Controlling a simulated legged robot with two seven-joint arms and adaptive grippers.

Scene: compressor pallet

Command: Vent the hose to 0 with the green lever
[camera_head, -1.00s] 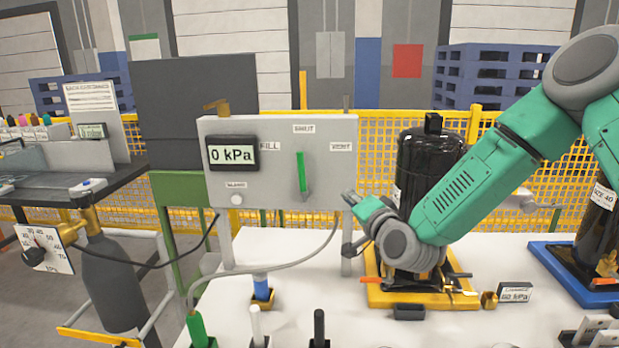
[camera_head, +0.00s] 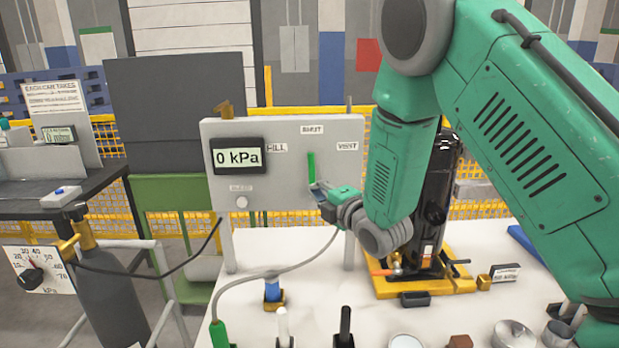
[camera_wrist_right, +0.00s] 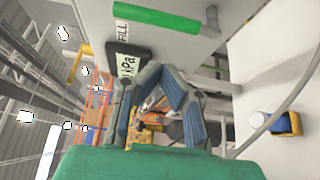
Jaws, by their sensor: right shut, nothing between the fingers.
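The green lever (camera_head: 311,167) stands about upright on the grey panel (camera_head: 225,185), between the FILL label on the left and the VENT label (camera_head: 348,146) on the right. The panel display (camera_head: 238,156) reads 0 kPa. My right gripper (camera_head: 325,200) is shut and empty, just below and right of the lever. It overlaps the lever's lower end, so contact cannot be told. In the right wrist view the lever (camera_wrist_right: 157,18) lies above the gripper (camera_wrist_right: 165,90). The grey hose (camera_head: 265,275) runs from under the panel to a green-ended fitting (camera_head: 218,335). My left gripper is not in view.
A black tank (camera_head: 435,195) stands on a yellow base (camera_head: 395,288) behind my right arm. A blue-topped piece (camera_head: 272,290) and upright handles stand on the white table (camera_head: 310,262). A grey cylinder (camera_head: 105,290) with a dial (camera_head: 30,270) is at left.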

